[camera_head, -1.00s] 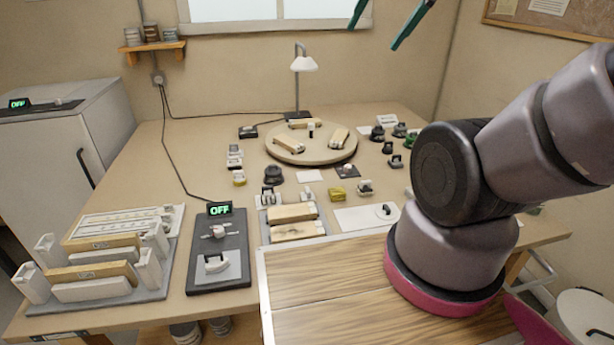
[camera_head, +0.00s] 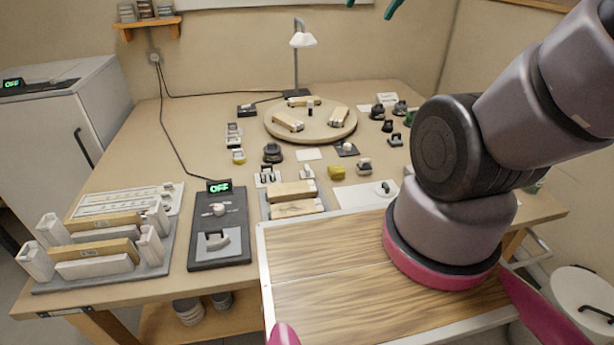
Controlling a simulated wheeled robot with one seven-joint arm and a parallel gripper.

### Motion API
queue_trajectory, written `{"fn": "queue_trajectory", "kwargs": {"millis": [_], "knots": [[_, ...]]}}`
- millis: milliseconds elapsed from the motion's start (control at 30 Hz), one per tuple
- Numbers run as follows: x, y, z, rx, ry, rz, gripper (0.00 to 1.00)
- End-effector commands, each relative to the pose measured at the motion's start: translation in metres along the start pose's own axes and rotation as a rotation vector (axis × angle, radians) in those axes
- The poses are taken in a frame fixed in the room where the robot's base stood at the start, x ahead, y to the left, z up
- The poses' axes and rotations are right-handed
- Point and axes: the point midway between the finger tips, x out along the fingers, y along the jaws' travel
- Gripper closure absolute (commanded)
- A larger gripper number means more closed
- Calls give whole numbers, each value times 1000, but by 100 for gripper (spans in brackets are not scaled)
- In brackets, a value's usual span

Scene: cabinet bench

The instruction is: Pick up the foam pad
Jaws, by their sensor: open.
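A small yellow block (camera_head: 336,172) lies on the bench right of centre, in front of the turntable. It may be the foam pad, but it is too small to be sure. A thin pale square (camera_head: 308,154) lies flat just behind it, and I cannot tell its material. My gripper (camera_head: 374,4) shows only as two green fingertips at the top edge. They are apart with nothing seen between them, and are high above the bench and far from both pieces. The rest of the gripper is out of view.
A round turntable (camera_head: 310,123) bears wooden blocks, with a lamp (camera_head: 302,40) behind it. Small parts crowd around the yellow block. A switch panel (camera_head: 218,230) and a slotted rack (camera_head: 105,265) stand at left. My arm covers the right side.

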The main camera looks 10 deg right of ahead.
Motion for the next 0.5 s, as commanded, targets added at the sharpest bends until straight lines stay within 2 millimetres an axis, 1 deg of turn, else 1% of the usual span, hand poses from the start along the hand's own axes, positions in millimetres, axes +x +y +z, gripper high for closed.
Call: {"fn": "queue_trajectory", "kwargs": {"millis": [33,100,267,467,500], "knots": [[11,-1,-9,-46,-23,15,22],[26,-2,-22,-124,-49,33,22],[65,-4,-48,-310,-113,66,22],[123,-5,-74,-543,-199,84,22],[136,-5,-78,-590,-218,85,22]]}}
